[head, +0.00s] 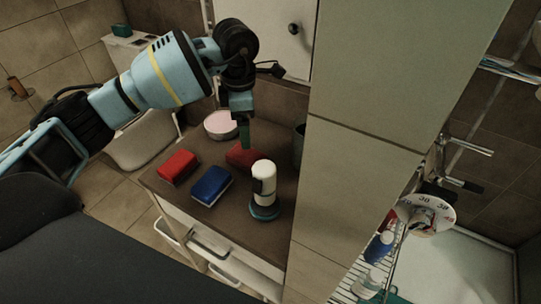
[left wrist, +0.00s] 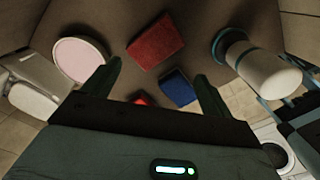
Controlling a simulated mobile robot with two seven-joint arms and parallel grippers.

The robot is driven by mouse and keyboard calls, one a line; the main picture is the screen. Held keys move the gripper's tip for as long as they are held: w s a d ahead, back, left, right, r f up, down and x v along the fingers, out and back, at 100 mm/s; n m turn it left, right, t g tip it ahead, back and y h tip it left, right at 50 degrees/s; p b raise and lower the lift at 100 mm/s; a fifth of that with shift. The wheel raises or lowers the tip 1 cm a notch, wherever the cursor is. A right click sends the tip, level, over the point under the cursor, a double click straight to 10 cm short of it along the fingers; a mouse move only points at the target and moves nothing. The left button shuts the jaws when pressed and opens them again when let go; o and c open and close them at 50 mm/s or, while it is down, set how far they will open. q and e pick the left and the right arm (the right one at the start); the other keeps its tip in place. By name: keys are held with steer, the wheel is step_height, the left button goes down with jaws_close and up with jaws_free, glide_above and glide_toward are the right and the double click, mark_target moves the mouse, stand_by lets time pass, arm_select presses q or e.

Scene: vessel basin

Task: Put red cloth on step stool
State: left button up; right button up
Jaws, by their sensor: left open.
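Two red folded, block-like pieces lie on the brown cabinet top (head: 225,215); I cannot tell for sure which is the red cloth. One red piece (head: 241,156) lies at the back, just under my left gripper (head: 244,135); it shows large in the left wrist view (left wrist: 155,42). The other red piece (head: 177,166) lies at the left edge and shows small in the left wrist view (left wrist: 140,101). My left gripper (left wrist: 162,88) is open and empty, pointing down. I cannot make out a step stool. My right gripper is out of view.
A blue folded piece (head: 211,186) lies between the red pieces, towards the front. A white bottle with a blue base (head: 263,188) stands on the right. A pale pink round dish (head: 222,125) is at the back. A tiled wall (head: 355,195) bounds the right side.

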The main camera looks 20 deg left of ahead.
mark_target(247, 155)
arm_select(q)
steer(key=m, duration=0.2)
steer(key=f+m, duration=0.1)
steer(key=m, duration=0.2)
steer(key=f+m+p, duration=0.1)
steer(key=m, duration=0.2)
steer(key=shift+w+a+f, duration=0.2)
steer(key=shift+w, duration=0.05)
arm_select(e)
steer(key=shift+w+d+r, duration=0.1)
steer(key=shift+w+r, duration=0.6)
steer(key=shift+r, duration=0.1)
arm_select(q)
steer(key=shift+f, duration=1.3)
steer(key=shift+f+p, duration=0.3)
steer(key=shift+f, duration=2.35)
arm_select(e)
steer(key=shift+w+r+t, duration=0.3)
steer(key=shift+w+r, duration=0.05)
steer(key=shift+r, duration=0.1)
arm_select(q)
steer(key=shift+c, duration=0.2)
